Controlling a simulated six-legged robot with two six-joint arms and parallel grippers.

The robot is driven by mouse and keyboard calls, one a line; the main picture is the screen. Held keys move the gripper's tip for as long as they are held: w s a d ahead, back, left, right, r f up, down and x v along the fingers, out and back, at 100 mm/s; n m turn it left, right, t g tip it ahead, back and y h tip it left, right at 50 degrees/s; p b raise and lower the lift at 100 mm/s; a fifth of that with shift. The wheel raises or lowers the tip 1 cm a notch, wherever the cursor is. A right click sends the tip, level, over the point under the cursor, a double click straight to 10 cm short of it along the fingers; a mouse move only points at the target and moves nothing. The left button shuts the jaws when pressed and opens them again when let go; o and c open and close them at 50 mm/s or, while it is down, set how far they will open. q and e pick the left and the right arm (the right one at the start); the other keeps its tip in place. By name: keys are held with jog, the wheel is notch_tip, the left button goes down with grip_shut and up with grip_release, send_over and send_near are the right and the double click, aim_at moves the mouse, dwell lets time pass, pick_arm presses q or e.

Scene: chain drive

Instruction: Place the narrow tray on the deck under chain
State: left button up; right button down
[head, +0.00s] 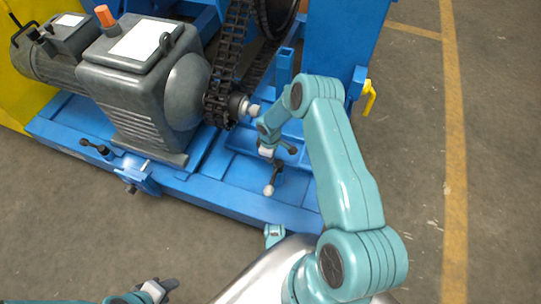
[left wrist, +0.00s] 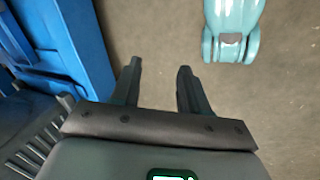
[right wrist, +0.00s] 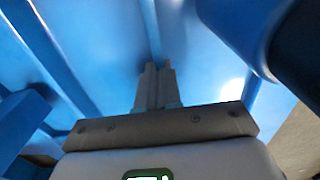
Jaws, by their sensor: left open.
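The blue deck (head: 290,215) of the machine lies below the black chain (head: 222,80). I cannot pick out the narrow tray for certain; blue panels and ledges of the same colour lie below my right gripper. My right gripper (head: 274,160) is low over the deck, just right of the chain's lower end. In the right wrist view its fingers (right wrist: 154,85) are together, against blue surfaces; whether a thin edge is between them I cannot tell. My left gripper (head: 166,285) is open and empty over the floor in front of the machine; its parted fingers show in the left wrist view (left wrist: 158,90).
A grey motor and gearbox (head: 140,90) stands on the deck left of the chain. A blue clamp with black knobs (head: 132,175) sits on the front edge. A yellow handle (head: 369,97) sticks out at the right. The floor (head: 60,220) in front is clear.

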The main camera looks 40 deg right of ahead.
jog(key=shift+w, duration=0.1)
jog(key=c, duration=1.3)
grip_release()
jog(key=shift+r, duration=0.1)
jog(key=shift+r, duration=0.4)
pick_arm(q)
jog(key=shift+g, duration=0.3)
jog(key=shift+s+d+r+p, duration=0.15)
jog(key=shift+s+r+p, duration=0.15)
jog(key=shift+r+p, duration=0.55)
jog(key=shift+s+d+r+p, duration=0.15)
jog(key=shift+s+r+p, duration=0.2)
jog(key=shift+r+p, duration=0.5)
jog(key=shift+s+d+r+p, duration=0.15)
jog(key=shift+s+r+p, duration=0.15)
jog(key=shift+r+p, duration=0.5)
pick_arm(e)
jog(key=shift+r, duration=5.55)
jog(key=shift+r, duration=0.15)
